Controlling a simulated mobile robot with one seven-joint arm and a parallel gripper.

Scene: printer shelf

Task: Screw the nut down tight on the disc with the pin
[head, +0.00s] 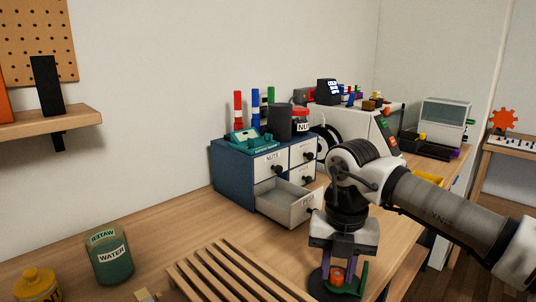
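My gripper (340,269) points straight down at the front right of the wooden workbench, with purple fingers. An orange nut (337,276) is low between the fingertips. A black round disc (318,287) lies under it on the bench. A green upright part (358,280) stands at the disc's right side, partly behind a finger. The fingers are on either side of the nut, but I cannot tell if they touch it. I cannot make out the pin.
A slatted wooden rack (225,277) lies just left of my gripper. Behind it a blue drawer cabinet (232,172) has an open lower drawer (290,207). A green water jar (109,256) and a yellow bottle (38,286) stand at the left. The bench's right edge is close to my gripper.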

